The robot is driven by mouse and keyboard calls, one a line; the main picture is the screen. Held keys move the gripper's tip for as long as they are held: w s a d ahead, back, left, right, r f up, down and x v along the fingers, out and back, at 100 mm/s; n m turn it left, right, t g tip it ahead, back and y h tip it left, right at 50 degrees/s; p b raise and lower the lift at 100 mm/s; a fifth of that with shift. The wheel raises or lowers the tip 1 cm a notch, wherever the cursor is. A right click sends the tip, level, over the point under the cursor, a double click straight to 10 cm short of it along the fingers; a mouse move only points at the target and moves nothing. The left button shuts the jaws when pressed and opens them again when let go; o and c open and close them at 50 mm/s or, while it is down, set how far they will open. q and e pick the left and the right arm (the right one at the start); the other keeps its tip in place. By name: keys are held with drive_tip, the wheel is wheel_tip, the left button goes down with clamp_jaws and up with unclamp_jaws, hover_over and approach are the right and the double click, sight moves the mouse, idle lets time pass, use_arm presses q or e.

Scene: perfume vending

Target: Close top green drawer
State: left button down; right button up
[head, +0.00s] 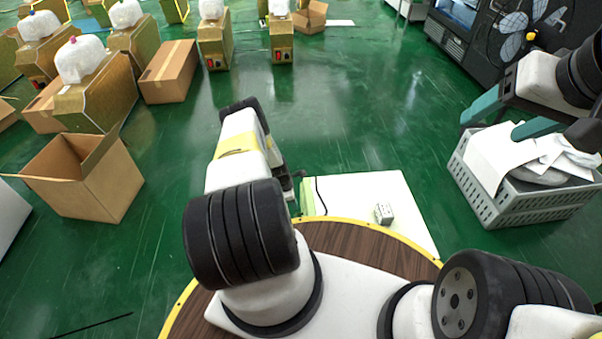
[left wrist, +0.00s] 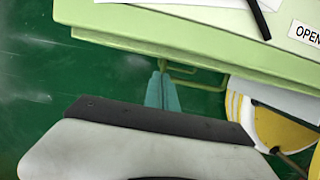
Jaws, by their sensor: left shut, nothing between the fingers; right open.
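The pale green drawer unit (left wrist: 150,30) fills the top of the left wrist view, with thin green handles (left wrist: 185,70) on its front. How far its top drawer stands out, I cannot tell. In the head view the unit shows as a white top with a green edge (head: 307,196), just right of my left arm. My left gripper (left wrist: 161,90) has its teal fingers together and empty, beside the handles; I cannot tell whether they touch. My right gripper (head: 507,117) is open and empty at the right, above a grey crate.
A small white box (head: 384,214) sits on the unit's top. The grey crate (head: 475,190) holds white papers. An open cardboard box (head: 85,190) stands at left. A yellow-and-white round object (left wrist: 262,118) lies below the unit in the left wrist view. Green floor between is clear.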

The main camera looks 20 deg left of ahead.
sight(305, 204)
use_arm(q)
drive_tip(key=shift+w+d, duration=0.35)
drive_tip(key=shift+d, duration=0.45)
drive_tip(key=shift+w+d, duration=0.25)
drive_tip(key=shift+d, duration=0.3)
drive_tip(key=shift+w+d, duration=0.25)
drive_tip(key=shift+d, duration=0.3)
